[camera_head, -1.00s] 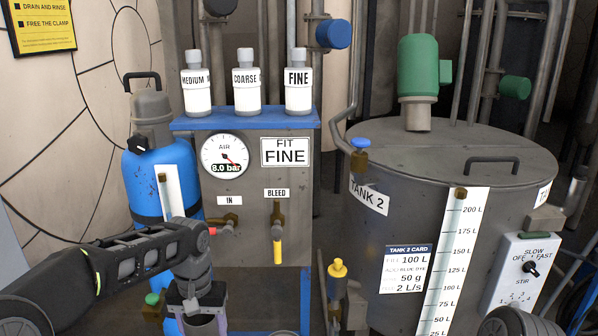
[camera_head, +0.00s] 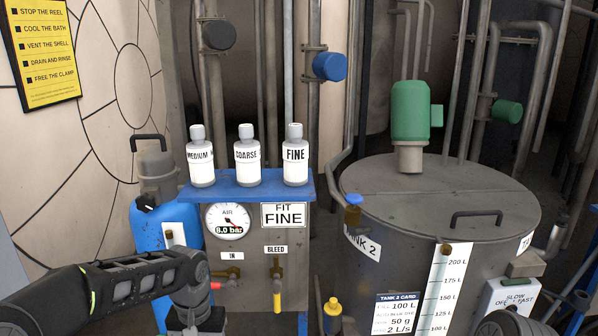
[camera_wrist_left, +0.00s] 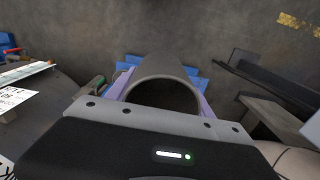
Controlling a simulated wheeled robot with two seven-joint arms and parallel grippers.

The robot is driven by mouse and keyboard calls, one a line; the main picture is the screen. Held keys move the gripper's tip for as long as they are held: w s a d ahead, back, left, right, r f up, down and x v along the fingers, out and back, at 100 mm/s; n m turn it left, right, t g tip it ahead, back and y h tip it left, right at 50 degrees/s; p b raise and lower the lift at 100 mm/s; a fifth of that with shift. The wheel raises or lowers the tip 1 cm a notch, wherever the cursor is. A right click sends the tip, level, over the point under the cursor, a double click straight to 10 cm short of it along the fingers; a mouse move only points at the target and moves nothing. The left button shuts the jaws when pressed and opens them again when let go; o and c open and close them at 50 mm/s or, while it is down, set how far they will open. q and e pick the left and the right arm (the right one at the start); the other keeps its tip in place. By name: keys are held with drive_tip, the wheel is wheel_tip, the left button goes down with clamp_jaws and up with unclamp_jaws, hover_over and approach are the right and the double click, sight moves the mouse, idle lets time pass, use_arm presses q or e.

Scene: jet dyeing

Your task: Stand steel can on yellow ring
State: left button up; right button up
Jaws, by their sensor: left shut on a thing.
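My left gripper (camera_wrist_left: 163,92) has two pale purple fingers, one on each side of the steel can (camera_wrist_left: 166,66), and is shut on it. The can is a grey cylinder with a dark round opening facing the wrist camera. In the head view the left wrist (camera_head: 196,312) is at the bottom edge, in front of the blue-topped filter stand, and its fingers and the can are cut off below. I do not see a yellow ring in either view.
Bottles stand on the blue stand top (camera_head: 238,190). A blue cylinder (camera_head: 160,240) is at its left. Red-tipped and yellow-tipped valves (camera_head: 277,290) stick out in front. The grey tank (camera_head: 440,200) fills the right. Blue bars (camera_wrist_left: 195,75) lie below the can.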

use_arm(q)
drive_tip(key=s+f, duration=0.4)
drive_tip(key=f, duration=1.1)
drive_tip(key=shift+d, duration=0.1)
